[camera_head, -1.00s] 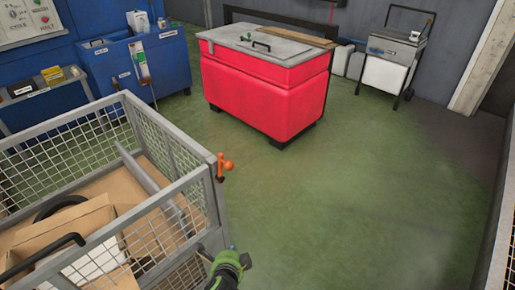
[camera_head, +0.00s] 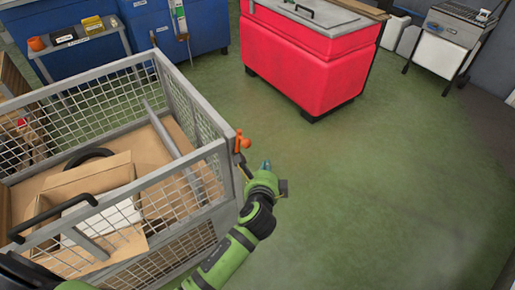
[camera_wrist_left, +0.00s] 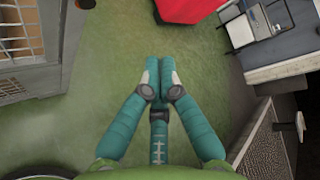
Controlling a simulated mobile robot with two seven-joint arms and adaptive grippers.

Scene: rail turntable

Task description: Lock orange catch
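The orange catch (camera_head: 242,142) sits on the near right upper corner of the grey wire-mesh cage cart (camera_head: 215,148). Its small handle sticks out from the corner post. My left gripper (camera_head: 265,166) is just right of and below the catch, apart from it in the picture. In the left wrist view, the teal fingers of my left gripper (camera_wrist_left: 159,72) are together at the tips with nothing between them. My right gripper is not in view.
The cage holds cardboard boxes (camera_head: 105,176) and a black ring (camera_head: 90,158). A red chest (camera_head: 305,65) stands behind, with blue cabinets (camera_head: 145,30) at the back left and a wheeled metal cart (camera_head: 450,30) at the back right. The green floor (camera_head: 390,190) is open to the right.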

